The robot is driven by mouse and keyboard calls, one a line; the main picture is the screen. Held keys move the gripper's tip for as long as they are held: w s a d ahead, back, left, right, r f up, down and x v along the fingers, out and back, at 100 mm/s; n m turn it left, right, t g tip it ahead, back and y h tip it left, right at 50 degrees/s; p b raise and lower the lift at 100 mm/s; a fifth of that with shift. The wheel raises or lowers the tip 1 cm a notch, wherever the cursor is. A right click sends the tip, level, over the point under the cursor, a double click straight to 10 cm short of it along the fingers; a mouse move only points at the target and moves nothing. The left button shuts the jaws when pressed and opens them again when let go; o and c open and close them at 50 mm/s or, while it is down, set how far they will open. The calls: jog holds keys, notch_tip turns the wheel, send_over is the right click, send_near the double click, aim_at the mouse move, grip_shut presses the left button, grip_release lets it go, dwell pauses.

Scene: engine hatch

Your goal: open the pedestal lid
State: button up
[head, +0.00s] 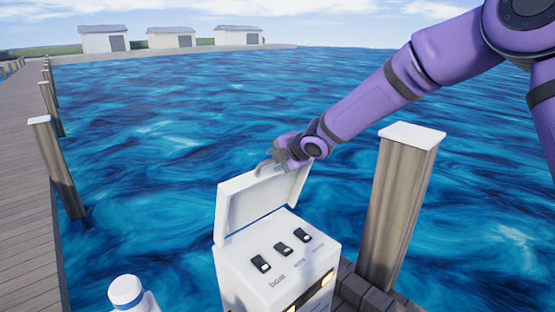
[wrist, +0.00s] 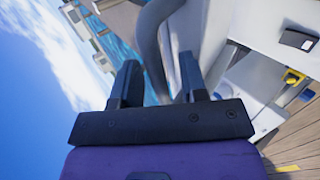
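The white pedestal (head: 245,275) stands at the lower middle of the head view. Its lid (head: 258,203) is raised at the back, standing steeply and uncovering the top panel with three dark switches (head: 283,248). A grey bar handle (head: 263,168) sits at the lid's upper edge. My gripper (head: 279,154) is at this handle. In the wrist view the fingers of my gripper (wrist: 158,70) are apart, one on each side of the curved grey handle (wrist: 152,42). A gap shows beside the handle, so the fingers do not look closed on it. The fingertips are partly hidden in the head view.
A wooden post (head: 398,200) with a white cap stands right of the pedestal. A plank walkway (head: 25,200) runs along the left. Water surrounds the pedestal's far side.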

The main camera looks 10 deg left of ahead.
jog(key=v, duration=1.1)
dwell(0.5)
jog(key=s+d+r+m+t+h, duration=0.1)
jog(key=s+d+r+m+h, duration=0.3)
jog(key=d, duration=0.4)
jog(key=s+d+r+m+h, duration=0.2)
jog(key=s+d+m, duration=0.2)
jog(key=d+m, duration=0.3)
jog(key=s+d+r+m+t+h, duration=0.1)
jog(key=s+d+r+m+h, duration=0.15)
jog(key=d, duration=0.65)
jog(key=s+d+m+g, duration=0.1)
jog(key=s+d+m, duration=0.3)
jog(key=s, duration=0.4)
jog(key=s+d+m+g, duration=0.1)
jog(key=s+d+m, duration=0.3)
jog(key=s+m, duration=0.2)
jog(key=s+d+m+g, duration=0.1)
jog(key=s+d+m, duration=0.3)
jog(key=s, duration=0.6)
jog(key=shift+s+m, duration=0.2)
jog(key=shift+m, duration=0.25)
